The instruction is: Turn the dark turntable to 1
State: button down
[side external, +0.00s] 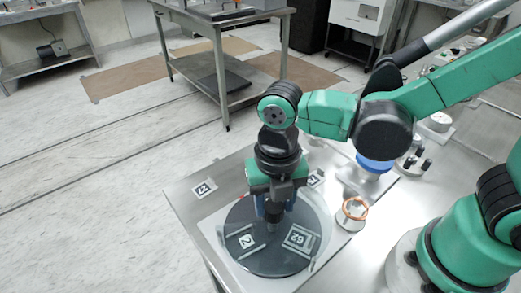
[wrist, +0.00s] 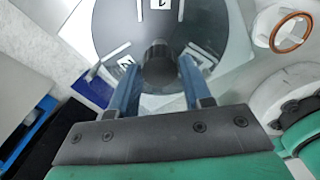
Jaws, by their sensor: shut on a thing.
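The dark turntable (side external: 265,264) is a round, flat disc on a light plate at the corner of the metal table. White labels and pale strips lie on it; one label (side external: 246,241) seems to read 2. In the wrist view, a label (wrist: 160,4) at the top edge of the disc (wrist: 205,22) may read 1, but it is cut off. A dark round knob (wrist: 158,66) stands at the disc's middle. My gripper (side external: 272,217) points straight down over the disc, its blue fingers (wrist: 158,78) shut on the knob from both sides.
A copper-rimmed ring-shaped part (side external: 353,211) stands right of the turntable. A blue-topped round part (side external: 374,164) and small black-knobbed pieces (side external: 417,163) stand farther back. A printed tag (side external: 205,188) lies on the table left of the disc. The table's left edge is close to the turntable.

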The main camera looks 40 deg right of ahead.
aim_at(274, 206)
jog(key=shift+n, duration=3.9)
jog(key=shift+c, duration=1.8)
grip_release()
jog(key=shift+r, duration=0.1)
jog(key=shift+r, duration=2.75)
